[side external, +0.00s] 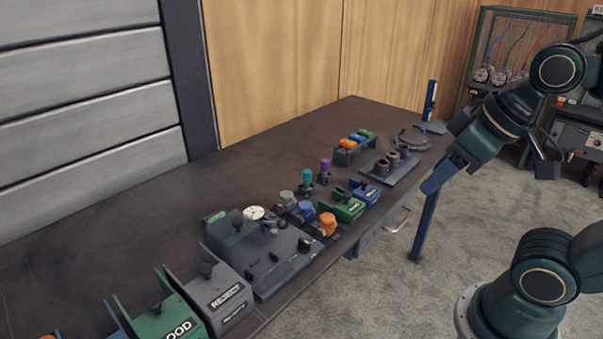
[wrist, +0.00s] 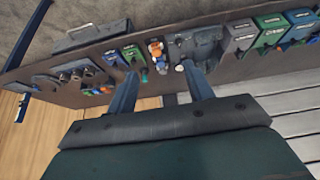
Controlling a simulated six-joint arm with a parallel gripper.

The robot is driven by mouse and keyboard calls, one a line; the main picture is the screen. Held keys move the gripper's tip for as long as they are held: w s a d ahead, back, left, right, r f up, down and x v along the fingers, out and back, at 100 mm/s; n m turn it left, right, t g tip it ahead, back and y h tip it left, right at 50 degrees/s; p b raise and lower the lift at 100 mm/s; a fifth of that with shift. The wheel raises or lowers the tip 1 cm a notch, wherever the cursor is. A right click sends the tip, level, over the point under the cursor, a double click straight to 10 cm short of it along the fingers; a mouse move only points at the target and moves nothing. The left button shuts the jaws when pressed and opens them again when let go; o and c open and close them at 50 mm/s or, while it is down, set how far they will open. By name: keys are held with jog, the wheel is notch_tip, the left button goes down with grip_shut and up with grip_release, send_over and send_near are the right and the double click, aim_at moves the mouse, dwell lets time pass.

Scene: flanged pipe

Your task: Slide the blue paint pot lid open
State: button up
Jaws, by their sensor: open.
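The paint pots stand in a short row near the table's front edge in the side view: a grey one (side external: 288,199), a blue one (side external: 306,210) and an orange one (side external: 327,224). I take the blue one as the blue paint pot; its lid is too small to make out. In the wrist view the small blue pot (wrist: 158,63) shows between my fingers, close to the orange pot (wrist: 155,48). My gripper (side external: 432,184) is open and empty, out past the table's front edge, well apart from the pots. My two fingers (wrist: 160,70) are spread in the wrist view.
A dark grey panel (side external: 262,262) with small knobs lies left of the pots. Green (side external: 350,210) and blue (side external: 367,193) boxes stand to their right, teal (side external: 307,177) and purple (side external: 325,166) knobs behind. The table's back left is clear.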

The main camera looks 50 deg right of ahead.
jog(key=shift+w+d+r, duration=0.15)
jog(key=shift+w+r, duration=0.05)
jog(key=shift+w, duration=0.2)
jog(key=shift+c, duration=0.3)
jog(key=m+g, duration=0.3)
jog(key=g, duration=0.3)
send_over(365, 181)
notch_tip(365, 181, down, 9)
jog(key=shift+w+f, duration=0.1)
jog(key=shift+f, duration=0.1)
jog(key=shift+f, duration=6.8)
